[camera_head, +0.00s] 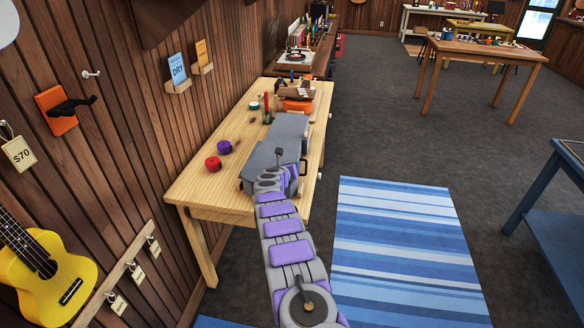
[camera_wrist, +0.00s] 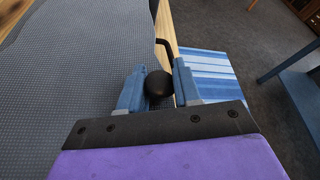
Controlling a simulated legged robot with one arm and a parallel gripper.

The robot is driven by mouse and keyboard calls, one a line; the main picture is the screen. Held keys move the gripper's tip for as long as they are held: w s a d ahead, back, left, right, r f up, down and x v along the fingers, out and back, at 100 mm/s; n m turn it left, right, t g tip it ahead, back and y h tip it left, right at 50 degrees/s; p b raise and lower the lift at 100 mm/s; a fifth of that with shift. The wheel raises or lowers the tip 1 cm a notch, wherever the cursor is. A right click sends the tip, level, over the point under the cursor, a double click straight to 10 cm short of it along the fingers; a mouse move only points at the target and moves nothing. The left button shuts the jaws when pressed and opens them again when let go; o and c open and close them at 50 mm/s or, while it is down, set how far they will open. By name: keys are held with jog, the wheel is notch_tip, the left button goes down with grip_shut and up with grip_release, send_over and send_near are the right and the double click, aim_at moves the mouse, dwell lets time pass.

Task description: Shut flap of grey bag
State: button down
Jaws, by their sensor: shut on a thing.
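The grey bag (camera_head: 289,128) lies on the wooden table in the head view. Its textured grey surface (camera_wrist: 80,45) fills the left of the wrist view. I cannot tell from these views how far its flap is open. My gripper (camera_wrist: 159,70) is at the bag's near right side, its two blue fingers on either side of a round black knob (camera_wrist: 159,84), shut on it. A thin dark loop (camera_wrist: 168,45) rises just beyond the knob. In the head view my arm hides the near part of the bag, and the fingers are hard to make out.
The wooden table (camera_head: 196,198) stands against the plank wall. A striped blue rug (camera_head: 400,250) covers open floor to the right.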

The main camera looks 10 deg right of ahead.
jog(key=c, duration=0.8)
grip_release()
jog(key=shift+s+a+f, duration=0.15)
jog(key=shift+s+f, duration=0.05)
jog(key=shift+f, duration=0.35)
jog(key=shift+a, duration=0.1)
jog(key=shift+s+a, duration=0.25)
jog(key=shift+v, duration=2.3)
jog(key=d+r+p+v, duration=0.1)
jog(key=v, duration=1.1)
jog(key=shift+p, duration=0.3)
jog(key=shift+a, duration=0.1)
